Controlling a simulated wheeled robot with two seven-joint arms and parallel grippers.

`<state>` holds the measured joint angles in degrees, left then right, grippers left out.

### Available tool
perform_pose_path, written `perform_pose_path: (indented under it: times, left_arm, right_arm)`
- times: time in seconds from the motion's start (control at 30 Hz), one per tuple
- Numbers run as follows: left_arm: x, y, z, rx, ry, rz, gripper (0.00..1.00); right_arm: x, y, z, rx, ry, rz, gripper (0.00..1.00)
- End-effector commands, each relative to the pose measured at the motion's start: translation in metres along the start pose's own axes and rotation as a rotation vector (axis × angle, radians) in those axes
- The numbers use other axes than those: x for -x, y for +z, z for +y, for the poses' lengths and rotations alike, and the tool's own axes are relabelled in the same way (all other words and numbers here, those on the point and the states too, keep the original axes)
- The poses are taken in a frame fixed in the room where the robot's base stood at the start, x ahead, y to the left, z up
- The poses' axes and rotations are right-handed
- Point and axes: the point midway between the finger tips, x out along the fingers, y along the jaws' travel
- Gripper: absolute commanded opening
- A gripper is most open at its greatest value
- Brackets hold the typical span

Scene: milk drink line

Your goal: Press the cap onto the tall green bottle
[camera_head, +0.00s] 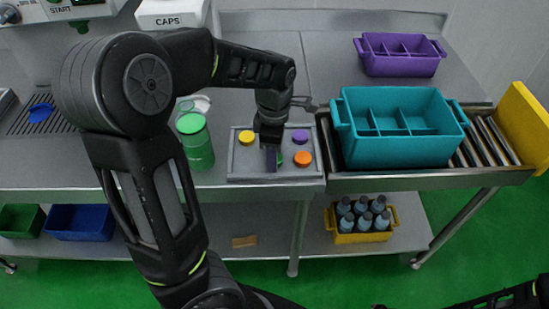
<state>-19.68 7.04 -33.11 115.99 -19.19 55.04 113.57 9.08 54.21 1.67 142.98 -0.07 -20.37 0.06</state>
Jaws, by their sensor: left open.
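The tall green bottle (198,148) stands upright on the steel table, just left of the grey cap tray (236,167). Its top is a lighter green disc; I cannot tell whether that is a cap. The tray holds a yellow cap (247,137), a purple cap (300,136) and an orange cap (302,158). A sliver of green, probably a green cap (280,156), shows beside my left gripper (272,160). That gripper points down over the middle of the tray, with its jaws open. It hides most of the green piece.
A teal divided crate (400,150) sits on the roller conveyor to the right, with a purple crate (402,63) behind. A blue piece (41,112) lies at the left. A yellow crate of bottles (343,238) stands on the lower shelf. A CAPS box (172,18) is at the back.

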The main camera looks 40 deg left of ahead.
Motion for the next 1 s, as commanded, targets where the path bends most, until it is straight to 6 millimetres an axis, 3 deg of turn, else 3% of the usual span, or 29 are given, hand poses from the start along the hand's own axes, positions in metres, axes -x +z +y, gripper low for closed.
perform_pose_path:
  times: [0.33,0.87,1.0]
  left_arm:
    - [0.0004,0.0002,0.0001,0.000,0.001,0.000,0.44]
    - [0.0004,0.0002,0.0001,0.000,0.000,0.000,0.00]
    - [0.0004,0.0002,0.0001,0.000,0.001,0.000,0.00]
  right_arm:
    - [0.0000,0.0000,0.0000,0.000,0.000,0.000,0.36]
    - [0.0000,0.0000,0.0000,0.000,0.000,0.000,0.36]
    - [0.0000,0.0000,0.0000,0.000,0.000,0.000,0.36]
